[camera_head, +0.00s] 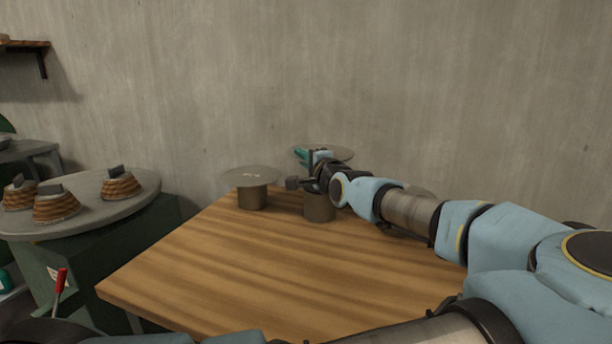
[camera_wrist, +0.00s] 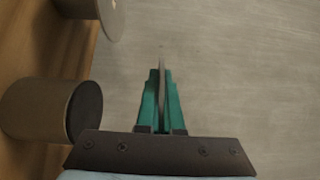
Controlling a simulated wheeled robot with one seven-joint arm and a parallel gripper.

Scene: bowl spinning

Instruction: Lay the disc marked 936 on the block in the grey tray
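My gripper (camera_head: 304,156) has green fingers (camera_wrist: 161,98) that close on a thin grey disc (camera_head: 338,153). In the wrist view the disc (camera_wrist: 162,68) shows edge-on between the fingertips; its marking cannot be read. The disc is held above a bare brown round block (camera_head: 318,208), apart from it. In the wrist view this block (camera_wrist: 38,110) is left of the fingers. Another grey disc (camera_head: 250,177) lies on a second round block (camera_head: 252,198) to the left; its small marking is too blurred to read. I cannot make out a grey tray.
The wooden table (camera_head: 215,265) is clear in front of the blocks. Another pale round edge (camera_head: 420,191) shows partly behind my arm. At left, a round grey table (camera_head: 95,222) carries several banded bowl-like pieces (camera_head: 122,185). A concrete wall (camera_head: 230,80) stands behind.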

